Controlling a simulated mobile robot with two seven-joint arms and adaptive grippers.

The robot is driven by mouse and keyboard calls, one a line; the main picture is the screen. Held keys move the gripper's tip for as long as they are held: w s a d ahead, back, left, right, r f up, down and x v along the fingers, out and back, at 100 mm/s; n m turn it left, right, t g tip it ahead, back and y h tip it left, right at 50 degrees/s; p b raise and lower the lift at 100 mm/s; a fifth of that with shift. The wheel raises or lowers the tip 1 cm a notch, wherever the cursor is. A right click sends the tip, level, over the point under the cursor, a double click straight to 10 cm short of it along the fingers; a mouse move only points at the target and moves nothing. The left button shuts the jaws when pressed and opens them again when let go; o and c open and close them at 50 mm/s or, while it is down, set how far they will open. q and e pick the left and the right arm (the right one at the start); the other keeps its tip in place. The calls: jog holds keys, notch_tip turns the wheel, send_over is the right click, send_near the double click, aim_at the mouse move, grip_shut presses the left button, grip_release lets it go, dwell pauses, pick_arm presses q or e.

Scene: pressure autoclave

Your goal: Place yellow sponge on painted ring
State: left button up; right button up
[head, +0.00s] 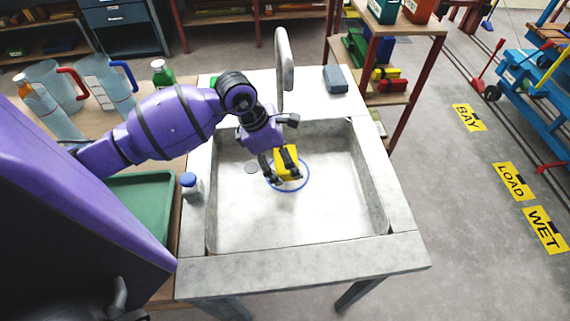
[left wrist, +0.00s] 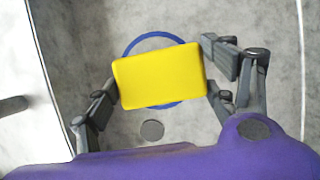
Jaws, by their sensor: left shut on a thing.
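The yellow sponge (head: 287,161) is held between the fingers of my left gripper (head: 281,171), inside the sink basin. In the left wrist view the sponge (left wrist: 160,76) shows as a yellow block with the gripper's fingers (left wrist: 162,85) at its two sides. The blue painted ring (head: 305,183) is on the basin floor. The sponge covers part of it in both views, and the ring (left wrist: 152,38) shows past the sponge's far edge in the left wrist view. I cannot tell whether the sponge touches the floor. My right gripper is not in view.
The sink (head: 300,265) has raised walls around the basin, and a round drain (head: 251,167) lies left of the ring. A tap (head: 284,70) rises at the back rim. A green tray (head: 140,200) is left.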

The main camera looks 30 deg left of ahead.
aim_at(285, 166)
pick_arm(q)
jog(key=shift+w+f, duration=0.4)
jog(key=shift+f, duration=0.05)
jog(key=shift+w+a+f, duration=0.1)
jog(key=shift+f, duration=1.7)
jog(key=o, duration=0.8)
jog(key=v, duration=1.2)
jog(key=shift+r, duration=0.15)
